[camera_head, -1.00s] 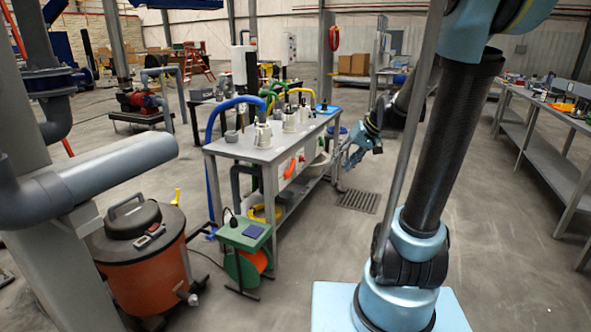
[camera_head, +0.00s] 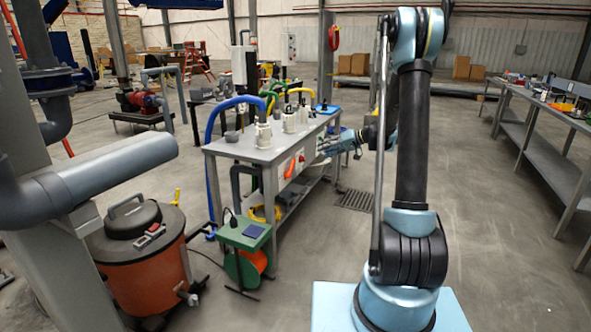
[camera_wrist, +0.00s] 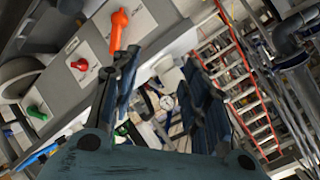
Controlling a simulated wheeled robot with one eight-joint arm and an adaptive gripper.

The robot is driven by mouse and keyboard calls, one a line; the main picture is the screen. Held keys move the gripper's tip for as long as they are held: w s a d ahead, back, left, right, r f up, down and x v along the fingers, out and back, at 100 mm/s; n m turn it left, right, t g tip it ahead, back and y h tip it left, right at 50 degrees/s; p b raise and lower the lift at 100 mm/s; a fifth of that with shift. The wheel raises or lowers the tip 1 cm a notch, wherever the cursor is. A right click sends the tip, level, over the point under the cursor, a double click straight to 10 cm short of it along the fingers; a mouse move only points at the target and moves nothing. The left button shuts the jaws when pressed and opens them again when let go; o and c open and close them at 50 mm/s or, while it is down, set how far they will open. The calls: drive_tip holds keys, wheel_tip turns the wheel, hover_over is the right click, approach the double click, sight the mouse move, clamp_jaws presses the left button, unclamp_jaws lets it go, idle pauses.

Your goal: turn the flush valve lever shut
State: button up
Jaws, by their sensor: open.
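The orange lever (camera_head: 290,168) shows on the side of the grey workbench, and my gripper (camera_head: 325,147) is to its right, near the bench edge. In the wrist view the orange lever (camera_wrist: 118,30) stands out from a pale plate, just beyond and left of my left fingertip. A small red knob (camera_wrist: 81,64) and a green knob (camera_wrist: 36,112) sit on plates along the same panel. No label is readable, so I take the orange one as the flush valve lever. My gripper (camera_wrist: 160,62) is open, with nothing visible between its fingers.
The workbench (camera_head: 240,153) carries white containers and blue and green hoses. The floor right of the bench is clear up to a long side bench (camera_head: 550,150).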

drive_tip(key=w+f+y, duration=0.2)
drive_tip(key=w+f, duration=0.5)
drive_tip(key=w, duration=0.1)
drive_tip(key=n+t+y, duration=0.1)
drive_tip(key=t+y, duration=0.1)
drive_tip(key=y, duration=0.1)
approach(290, 169)
drive_tip(key=w+a+r, duration=0.1)
drive_tip(key=w+a, duration=0.4)
drive_tip(key=a, duration=0.1)
drive_tip(key=shift+w+a, duration=0.3)
drive_tip(key=shift+a, duration=0.05)
clamp_jaws()
